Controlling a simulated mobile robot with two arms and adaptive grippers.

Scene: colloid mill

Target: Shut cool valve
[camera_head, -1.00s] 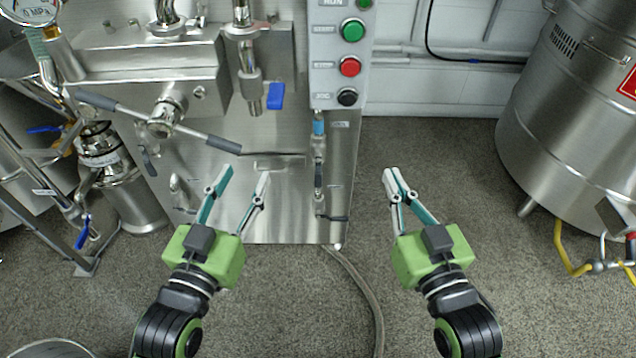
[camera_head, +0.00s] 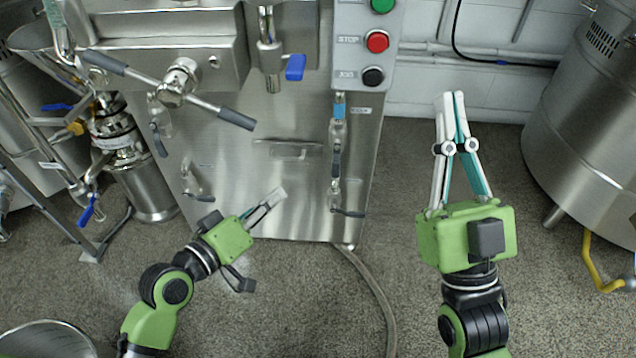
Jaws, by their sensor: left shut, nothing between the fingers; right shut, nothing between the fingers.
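The mill's steel front panel (camera_head: 260,180) carries several small valves, and I cannot tell by a label which is the cool valve. A valve with a hanging lever (camera_head: 336,150) sits below a blue fitting (camera_head: 338,107) at the panel's right side. A lower valve (camera_head: 345,208) with a dark lever is beneath it. Two more small valves are on the left side, an upper one (camera_head: 157,130) and a lower one (camera_head: 195,182). My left gripper (camera_head: 272,202) is shut and empty before the lower panel, left of the right-hand valves. My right gripper (camera_head: 449,97) is shut and empty, raised right of the panel.
A control box with a red stop button (camera_head: 377,42) is above the panel. A blue-handled spout valve (camera_head: 295,67) and a long crossbar handle (camera_head: 172,88) jut out. A hose (camera_head: 375,285) lies on the floor. A large steel tank (camera_head: 585,130) stands right.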

